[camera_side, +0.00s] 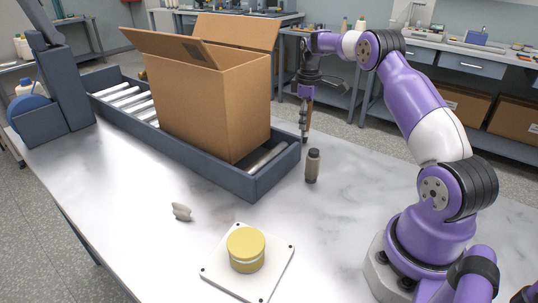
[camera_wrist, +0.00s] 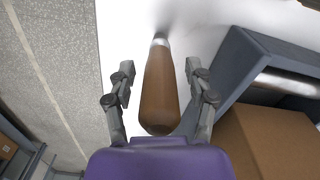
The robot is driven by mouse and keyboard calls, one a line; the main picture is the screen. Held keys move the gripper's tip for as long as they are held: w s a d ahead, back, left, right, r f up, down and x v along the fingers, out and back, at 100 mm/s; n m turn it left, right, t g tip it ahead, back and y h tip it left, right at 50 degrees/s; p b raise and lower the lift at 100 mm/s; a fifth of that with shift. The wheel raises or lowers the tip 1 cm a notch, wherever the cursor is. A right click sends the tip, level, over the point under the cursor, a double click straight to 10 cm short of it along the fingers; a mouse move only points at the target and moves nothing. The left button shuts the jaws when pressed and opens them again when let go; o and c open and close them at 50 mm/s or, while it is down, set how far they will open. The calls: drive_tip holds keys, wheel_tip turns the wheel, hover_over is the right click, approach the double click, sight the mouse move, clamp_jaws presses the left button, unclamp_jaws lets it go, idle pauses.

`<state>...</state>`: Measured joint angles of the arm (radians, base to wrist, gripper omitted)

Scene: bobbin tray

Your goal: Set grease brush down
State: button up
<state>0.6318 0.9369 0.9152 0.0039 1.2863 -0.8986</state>
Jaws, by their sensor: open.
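The grease brush (camera_side: 305,118) is near the table's far edge, just right of the conveyor end. Its brown wooden handle (camera_wrist: 161,92) points up toward my wrist, and its metal collar and dark tip point down at the white tabletop. In the side view it looks about upright, with its lower end at or close to the tabletop; I cannot tell whether it touches. My gripper (camera_wrist: 160,68) is open around the handle, one finger on each side, with a visible gap on both sides. In the side view my gripper (camera_side: 307,84) is at the brush's upper end.
An open cardboard box (camera_side: 222,105) sits on the roller conveyor (camera_side: 225,177), close beside my gripper. A small dark bottle (camera_side: 312,166) stands in front of the brush. A white plate (camera_side: 272,277) bears a yellow round part (camera_side: 246,247). A small grey piece (camera_side: 181,211) lies to its left.

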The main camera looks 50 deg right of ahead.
wheel_tip(320, 180, up, 7)
drive_tip(key=shift+r, duration=0.15)
drive_tip(key=s+a+r+m+t, duration=0.1)
drive_tip(key=s+a+t, duration=0.1)
drive_tip(key=s+a, duration=0.3)
drive_tip(key=s+a+r+m+t, duration=0.1)
drive_tip(key=s+a, duration=0.4)
drive_tip(key=a, duration=0.7)
drive_tip(key=s+a+r+m+t, duration=0.1)
drive_tip(key=s+a+r+t, duration=0.1)
drive_tip(key=s+a, duration=0.3)
drive_tip(key=a, duration=0.4)
drive_tip(key=shift+s+a+r+t, duration=0.2)
drive_tip(key=shift+s+a+t, duration=0.1)
drive_tip(key=shift+s, duration=0.1)
